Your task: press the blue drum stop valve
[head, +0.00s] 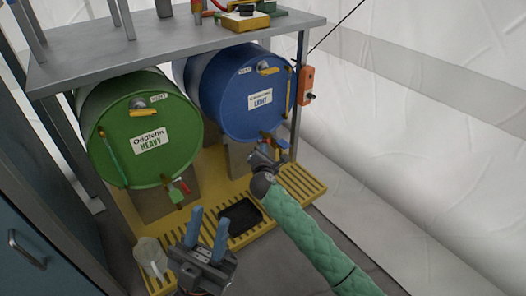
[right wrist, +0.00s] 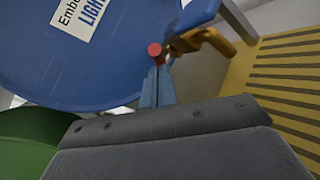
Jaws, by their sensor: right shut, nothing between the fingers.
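The blue drum (head: 243,101) lies on its side under the shelf, with a "LIGHT" label. Its valve (head: 281,143) sits low on its face, with a yellow-orange lever. In the right wrist view the yellow-orange valve part (right wrist: 205,42) shows beside a round red button (right wrist: 154,49). My right gripper (head: 264,155) is at the valve in the head view; its fingers (right wrist: 157,84) are shut and empty, their tips just below the red button in the picture. I cannot tell whether they touch it. My left gripper (head: 208,218) is open and empty, low in front.
A yellow slatted drip tray (head: 300,186) lies below the drums. A clear jug (head: 150,258) stands left of my left gripper. An orange box (head: 306,84) hangs on the right post.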

